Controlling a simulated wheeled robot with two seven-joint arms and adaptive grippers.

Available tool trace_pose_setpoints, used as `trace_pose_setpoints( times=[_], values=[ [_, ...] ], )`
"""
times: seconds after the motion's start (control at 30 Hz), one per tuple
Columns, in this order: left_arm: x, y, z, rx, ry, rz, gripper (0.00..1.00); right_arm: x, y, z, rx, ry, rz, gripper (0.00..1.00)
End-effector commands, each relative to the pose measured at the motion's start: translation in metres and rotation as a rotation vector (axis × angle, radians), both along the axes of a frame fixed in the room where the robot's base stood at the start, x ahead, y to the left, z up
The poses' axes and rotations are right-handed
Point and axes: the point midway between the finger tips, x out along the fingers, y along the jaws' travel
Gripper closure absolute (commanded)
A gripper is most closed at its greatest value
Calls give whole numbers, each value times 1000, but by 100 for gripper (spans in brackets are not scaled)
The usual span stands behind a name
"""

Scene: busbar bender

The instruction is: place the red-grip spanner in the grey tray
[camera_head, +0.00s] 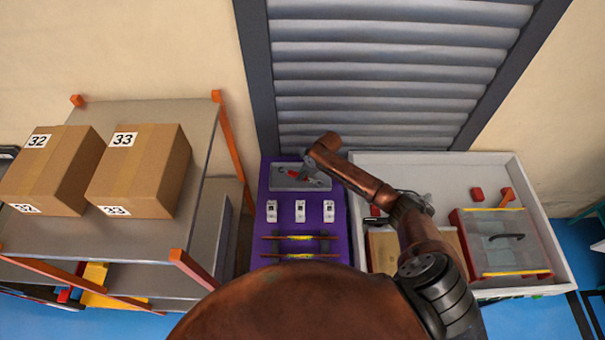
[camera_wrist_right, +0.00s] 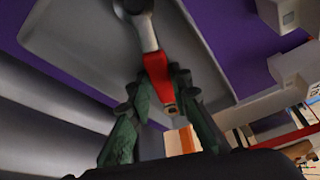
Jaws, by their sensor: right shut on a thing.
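The grey tray (camera_head: 281,185) sits at the far end of a purple surface. The red-grip spanner (camera_head: 293,175) shows over the tray, partly hidden by my right arm. In the right wrist view the spanner's red grip (camera_wrist_right: 157,68) is between the fingers of my right gripper (camera_wrist_right: 162,88), which is shut on it. The spanner's metal end points away over the grey tray (camera_wrist_right: 70,45). I cannot tell whether the spanner touches the tray floor. My right gripper (camera_head: 313,178) reaches over the tray in the head view. My left gripper is not in view.
Several white blocks (camera_head: 300,211) and two yellow-marked bars (camera_head: 300,256) are on the purple surface (camera_head: 270,228) nearer me. A white bin (camera_head: 450,172) with a clear-lidded red box (camera_head: 505,245) is at right. A shelf with cardboard boxes (camera_head: 138,170) stands at left.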

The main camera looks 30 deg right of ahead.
Motion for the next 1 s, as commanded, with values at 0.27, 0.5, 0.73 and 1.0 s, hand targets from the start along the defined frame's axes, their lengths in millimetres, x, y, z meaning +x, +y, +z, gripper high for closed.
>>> trace_pose_setpoints(
  times=[0.27, 0.5, 0.73, 1.0],
  values=[
    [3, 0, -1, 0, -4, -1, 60, 0, 0, -2, 0, 1, 0, 76],
    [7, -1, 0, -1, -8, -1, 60, 0, 0, -2, 0, 2, -1, 64],
    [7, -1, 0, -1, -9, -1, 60, 0, 0, 0, 0, 0, 0, 64],
    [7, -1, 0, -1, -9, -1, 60, -10, -10, 34, -1, -2, 0, 64]
  ],
)
